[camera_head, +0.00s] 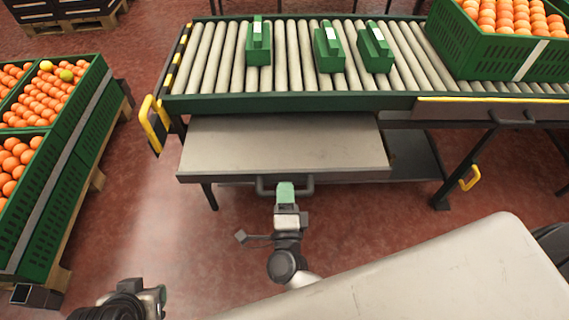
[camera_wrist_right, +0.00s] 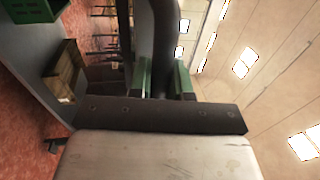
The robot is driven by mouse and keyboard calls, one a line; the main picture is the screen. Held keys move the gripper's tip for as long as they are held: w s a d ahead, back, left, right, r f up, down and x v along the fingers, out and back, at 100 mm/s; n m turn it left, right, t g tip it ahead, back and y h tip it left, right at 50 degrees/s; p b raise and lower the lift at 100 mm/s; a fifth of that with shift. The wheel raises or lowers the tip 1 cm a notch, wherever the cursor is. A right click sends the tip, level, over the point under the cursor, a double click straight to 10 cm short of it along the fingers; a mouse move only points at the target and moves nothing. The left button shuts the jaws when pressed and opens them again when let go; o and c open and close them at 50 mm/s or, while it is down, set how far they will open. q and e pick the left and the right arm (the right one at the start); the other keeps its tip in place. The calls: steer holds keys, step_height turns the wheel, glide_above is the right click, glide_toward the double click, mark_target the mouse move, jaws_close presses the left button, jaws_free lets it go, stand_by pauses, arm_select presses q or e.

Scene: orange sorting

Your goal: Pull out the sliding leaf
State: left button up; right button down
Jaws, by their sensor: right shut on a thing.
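The sliding leaf (camera_head: 285,142) is a flat grey-beige panel with a dark front edge.
Green crates (camera_head: 75,110) of oranges stand on pallets at the left. A yellow handle (camera_head: 154,124) juts out at the conveyor's left end. Red floor is clear before the leaf.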

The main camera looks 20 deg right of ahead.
arm_select(q)
steer(key=shift+s+a+r+g+p, duration=0.15)
steer(key=shift+s+r+g+p, duration=0.15)
steer(key=shift+s+g, duration=0.2)
steer(key=shift+s+a+r+g+p, duration=0.15)
steer(key=shift+s+g+p, duration=0.25)
steer(key=shift+s, duration=0.15)
arm_select(e)
steer(key=r+v, duration=0.3)
steer(key=v, duration=1.2)
steer(key=shift+s, duration=0.35)
steer(key=shift+a+f, duration=0.1)
steer(key=c, duration=1.1)
jaws_free()
steer(key=shift+o, duration=0.2)
